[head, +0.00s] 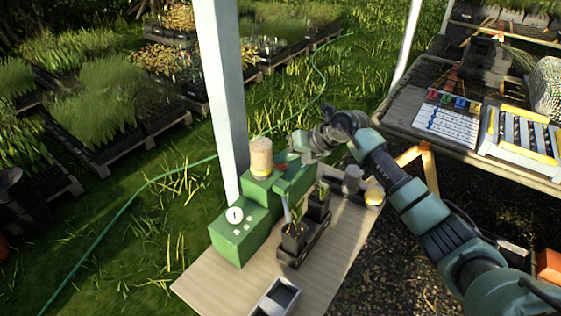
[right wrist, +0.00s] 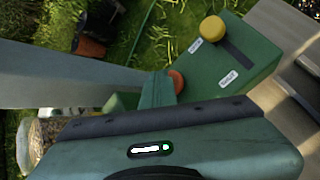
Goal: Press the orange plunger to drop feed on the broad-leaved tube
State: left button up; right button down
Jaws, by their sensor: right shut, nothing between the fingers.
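A green feed machine (head: 233,240) stands on the wooden bench, with a tan feed jar (head: 261,157) on top. Its orange plunger (head: 281,167) shows partly beside the jar, and as a round orange cap in the right wrist view (right wrist: 177,82). My right gripper (head: 287,160) is shut and empty, its tip right at the plunger. I cannot tell whether they touch. A leafy plant stands in a black pot (head: 294,238) in front of the machine, with another dark pot (head: 318,207) behind it. The leaves are too small to compare surely. My left gripper is out of view.
A grey post (head: 222,90) rises close behind the machine. A dark tray (head: 288,259) holds the pots, and a sectioned box (head: 274,298) lies at the bench's near edge. A yellow knob (right wrist: 212,28) sits on a green housing. Another table (head: 400,113) stands at right.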

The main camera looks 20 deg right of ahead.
aim_at(284, 166)
jog(key=shift+r+p, duration=0.9)
jog(key=shift+r, duration=0.25)
notch_tip(284, 166, up, 5)
jog(key=p, duration=0.3)
jog(key=shift+p, duration=0.3)
dwell(0.4)
